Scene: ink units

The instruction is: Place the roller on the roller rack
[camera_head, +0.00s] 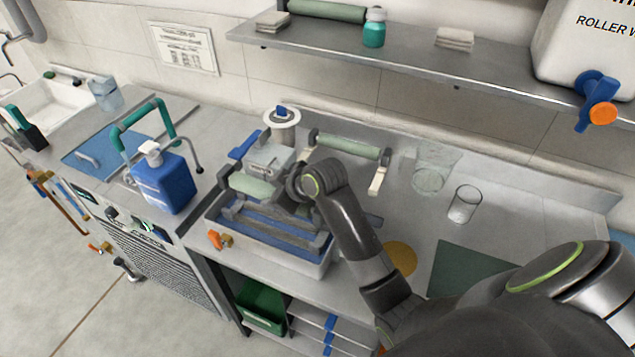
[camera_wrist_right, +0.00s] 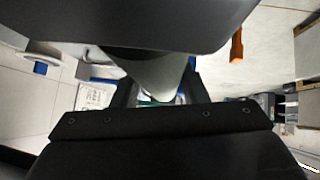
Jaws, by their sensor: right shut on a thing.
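My right gripper (camera_head: 279,188) is over the back of a white tray (camera_head: 322,262), shut on a pale green roller (camera_head: 248,186). In the right wrist view the roller is a pale, rounded shape (camera_wrist_right: 160,75) between the dark jaws. The tray holds grey bars (camera_head: 265,228) with blue beneath; these may be the roller rack, but I cannot tell for certain. The roller is close above the bars; whether it touches them is unclear. The wrist partly hides the roller's right end. My left gripper is not in view.
Another green roller (camera_head: 346,146) lies behind on the counter. A blue pump bottle (camera_head: 163,183) stands left of the tray. A clear glass (camera_head: 464,205) and a green mat (camera_head: 470,268) are at right. A shelf (camera_head: 400,55) overhangs the back.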

